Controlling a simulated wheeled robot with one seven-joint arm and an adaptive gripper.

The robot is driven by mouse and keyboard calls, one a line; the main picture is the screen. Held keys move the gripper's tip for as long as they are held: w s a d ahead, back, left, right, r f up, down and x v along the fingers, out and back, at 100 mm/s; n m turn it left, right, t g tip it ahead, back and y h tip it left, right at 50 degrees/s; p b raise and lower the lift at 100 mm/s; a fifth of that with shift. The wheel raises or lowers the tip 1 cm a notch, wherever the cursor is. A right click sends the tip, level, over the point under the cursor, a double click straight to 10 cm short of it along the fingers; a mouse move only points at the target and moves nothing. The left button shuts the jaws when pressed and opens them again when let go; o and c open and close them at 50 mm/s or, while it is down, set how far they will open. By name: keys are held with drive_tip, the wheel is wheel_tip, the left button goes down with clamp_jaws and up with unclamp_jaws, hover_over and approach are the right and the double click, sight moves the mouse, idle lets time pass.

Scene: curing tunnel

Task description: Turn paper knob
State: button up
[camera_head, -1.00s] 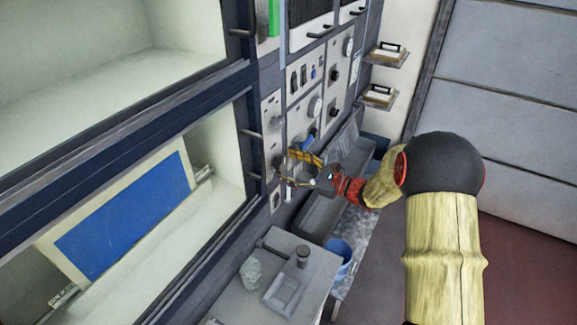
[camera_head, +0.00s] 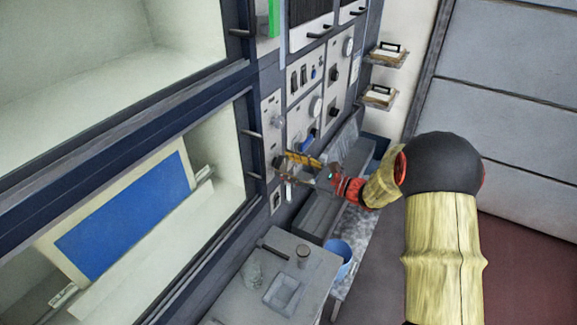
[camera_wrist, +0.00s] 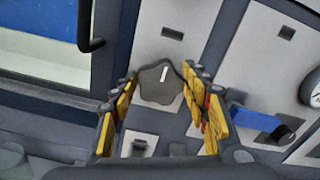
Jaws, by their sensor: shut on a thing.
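The paper knob is a dark grey lobed knob (camera_wrist: 158,90) with a white pointer mark. It sits on a light panel in the wrist view, and its mark is close to upright in the picture, leaning slightly right. My gripper (camera_wrist: 161,78) has its yellow-padded fingers on the left and right sides of the knob and is shut on it. In the head view my gripper (camera_head: 281,164) reaches the narrow panel beside the lower oven window. The fingers largely hide the knob there.
A blue handle (camera_wrist: 252,117) and a round gauge (camera_wrist: 312,90) are right of the fingers in the wrist view. A black door handle (camera_wrist: 88,40) is at upper left. Below in the head view, a grey table (camera_head: 240,295) holds a small tray (camera_head: 285,294).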

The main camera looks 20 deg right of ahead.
drive_tip(key=shift+r+m+p, duration=0.1)
drive_tip(key=shift+m+p, duration=0.3)
drive_tip(key=shift+p, duration=0.1)
drive_tip(key=shift+m+p, duration=0.65)
drive_tip(key=shift+m, duration=0.05)
drive_tip(key=m+p, duration=0.4)
drive_tip(key=shift+w+d+r, duration=0.1)
drive_tip(key=shift+w+d, duration=0.05)
drive_tip(key=shift+w, duration=0.05)
drive_tip(key=m+p, duration=0.4)
drive_tip(key=shift+w+d+m, duration=0.1)
drive_tip(key=shift+d+m, duration=0.05)
drive_tip(key=shift+m, duration=0.15)
drive_tip(key=shift+f+m+p, duration=0.15)
drive_tip(key=shift+m+p, duration=0.35)
drive_tip(key=shift+m, duration=0.25)
drive_tip(key=shift+f+m+p, duration=0.15)
drive_tip(key=shift+m+p, duration=0.35)
drive_tip(key=shift+m, duration=0.25)
drive_tip(key=o, duration=1.1)
drive_tip(key=shift+o, duration=0.2)
